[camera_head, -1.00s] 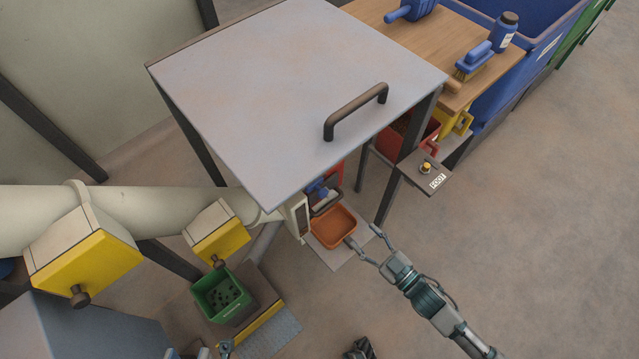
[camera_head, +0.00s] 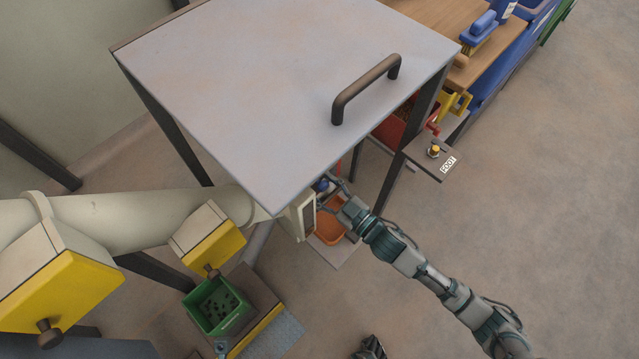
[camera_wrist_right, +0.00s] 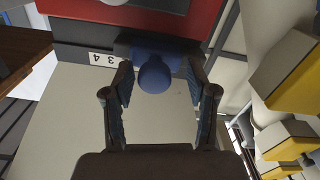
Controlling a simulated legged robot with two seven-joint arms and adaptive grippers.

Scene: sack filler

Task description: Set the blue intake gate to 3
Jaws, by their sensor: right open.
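The blue intake gate shows as a rounded blue knob (camera_wrist_right: 155,75) in the right wrist view. In the head view, the gate's blue part (camera_head: 322,184) is partly hidden under the grey hood. My right gripper (camera_wrist_right: 158,88) is open, with one finger on each side of the knob; I cannot tell whether they touch it. In the head view, my right gripper (camera_head: 333,195) reaches to the hood's front edge.
The grey hood top (camera_head: 270,80) with a dark handle (camera_head: 366,88) overhangs the gate. An orange tray (camera_head: 331,231) lies below my right gripper. A small shelf with a knob (camera_head: 434,151) stands to the right. A green bin (camera_head: 217,306) stands lower left. Open floor lies right.

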